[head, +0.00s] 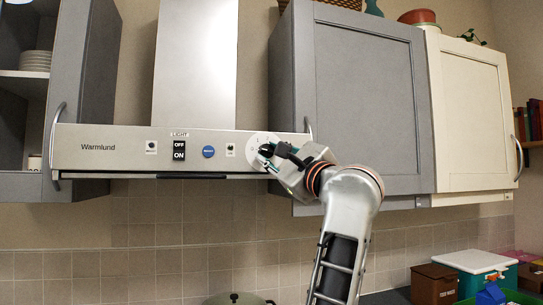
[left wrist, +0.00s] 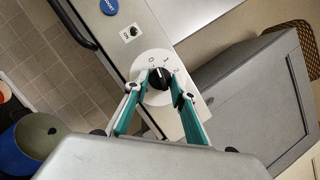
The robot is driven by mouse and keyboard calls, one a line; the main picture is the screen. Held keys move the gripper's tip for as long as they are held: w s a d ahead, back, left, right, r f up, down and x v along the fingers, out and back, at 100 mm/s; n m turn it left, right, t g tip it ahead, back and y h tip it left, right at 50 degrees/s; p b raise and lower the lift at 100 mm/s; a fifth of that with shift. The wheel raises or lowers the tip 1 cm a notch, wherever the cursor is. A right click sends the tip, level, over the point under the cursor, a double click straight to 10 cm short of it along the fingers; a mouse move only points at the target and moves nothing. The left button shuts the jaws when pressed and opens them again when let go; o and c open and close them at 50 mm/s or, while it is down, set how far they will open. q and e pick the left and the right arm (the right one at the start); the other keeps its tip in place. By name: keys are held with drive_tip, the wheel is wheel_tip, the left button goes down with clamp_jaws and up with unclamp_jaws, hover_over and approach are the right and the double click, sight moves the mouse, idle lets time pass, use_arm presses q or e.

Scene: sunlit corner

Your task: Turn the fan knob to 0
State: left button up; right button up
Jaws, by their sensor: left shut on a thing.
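The fan knob (left wrist: 160,78) is black and sits on a round white dial (left wrist: 148,62) with the numbers 0, 1 and 2 readable. The knob's pale mark points toward the top of the picture, seemingly between 0 and 1; the exact setting is hard to read. My left gripper (left wrist: 161,88) has one teal finger on each side of the knob and is shut on it. In the head view my left gripper (head: 277,155) is at the right end of the range hood (head: 108,135), covering the knob and part of the dial (head: 257,142). My right gripper is not in view.
The hood also has an OFF/ON light switch (head: 179,150) and a blue round badge (head: 208,152). A grey cabinet (head: 370,100) hangs close beside my gripper. A pot (head: 240,299) stands below; a blue pot (left wrist: 42,140) shows in the left wrist view.

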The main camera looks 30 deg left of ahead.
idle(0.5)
use_arm(q)
drive_tip(key=o, duration=1.1)
drive_tip(key=v, duration=0.7)
drive_tip(key=shift+s+d+f, duration=0.1)
drive_tip(key=shift+d, duration=0.2)
